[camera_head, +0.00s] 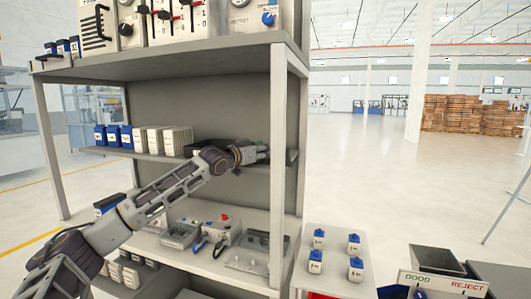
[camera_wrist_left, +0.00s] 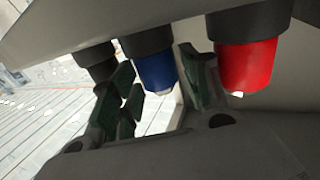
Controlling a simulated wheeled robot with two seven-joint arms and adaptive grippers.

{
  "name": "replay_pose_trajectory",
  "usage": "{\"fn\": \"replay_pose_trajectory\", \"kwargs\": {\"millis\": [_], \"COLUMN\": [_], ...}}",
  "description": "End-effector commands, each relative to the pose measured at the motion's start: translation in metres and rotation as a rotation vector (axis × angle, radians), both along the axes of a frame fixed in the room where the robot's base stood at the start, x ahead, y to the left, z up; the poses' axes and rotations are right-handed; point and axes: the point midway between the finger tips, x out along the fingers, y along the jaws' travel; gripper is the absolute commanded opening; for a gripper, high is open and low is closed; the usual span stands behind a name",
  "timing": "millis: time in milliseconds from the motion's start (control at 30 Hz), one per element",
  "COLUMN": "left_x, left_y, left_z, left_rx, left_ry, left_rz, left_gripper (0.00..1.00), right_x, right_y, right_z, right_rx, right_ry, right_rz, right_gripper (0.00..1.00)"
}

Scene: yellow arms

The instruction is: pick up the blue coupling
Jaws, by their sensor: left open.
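The blue coupling (camera_wrist_left: 156,68) hangs below a dark cylindrical fitting in the left wrist view. My left gripper (camera_wrist_left: 160,82) is open, with one dark green-padded finger on each side of the blue coupling. I cannot tell whether either pad touches it. A red coupling (camera_wrist_left: 247,62) hangs to the right, outside the right finger. In the head view my left gripper (camera_head: 262,154) reaches into the rack at the middle shelf's right end; the couplings cannot be made out there. My right gripper is not in view.
The rack's right post (camera_head: 279,150) stands close beside my left gripper. Blue and cream boxes (camera_head: 165,140) line the middle shelf to the left. Devices and clear cases (camera_head: 215,232) sit on the shelf below. A side table with small blue-topped bottles (camera_head: 316,261) stands at right.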

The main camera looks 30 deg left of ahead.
Motion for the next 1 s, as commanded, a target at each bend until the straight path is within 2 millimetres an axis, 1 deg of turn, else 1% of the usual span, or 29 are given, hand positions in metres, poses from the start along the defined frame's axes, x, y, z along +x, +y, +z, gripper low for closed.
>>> {"fn": "replay_pose_trajectory", "kwargs": {"millis": [100,200,367,567,733,767,1000], "left_x": [0.008,0.012,0.014,0.014,0.013,0.013,0.013], "left_y": [-0.002,-0.002,-0.003,-0.003,-0.003,-0.003,-0.003], "left_z": [0.001,0.001,0.000,0.000,0.000,0.000,0.000], "left_rx": [-0.001,0.000,0.001,0.001,0.001,0.001,0.001], "left_ry": [-0.001,0.000,0.000,0.000,0.000,0.000,0.000], "left_rz": [-0.001,0.000,-0.001,-0.001,-0.001,-0.001,-0.001], "left_gripper": [0.46,0.46,0.46,0.46,0.46,0.45,0.14], "right_x": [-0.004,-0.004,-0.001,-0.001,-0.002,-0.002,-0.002], "right_y": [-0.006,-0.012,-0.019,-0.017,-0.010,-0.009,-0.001], "right_z": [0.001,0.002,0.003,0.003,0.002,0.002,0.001], "right_rx": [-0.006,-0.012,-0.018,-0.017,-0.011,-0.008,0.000], "right_ry": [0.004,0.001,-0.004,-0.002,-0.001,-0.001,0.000], "right_rz": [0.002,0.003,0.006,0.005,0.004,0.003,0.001], "right_gripper": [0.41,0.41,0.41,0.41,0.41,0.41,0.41]}}
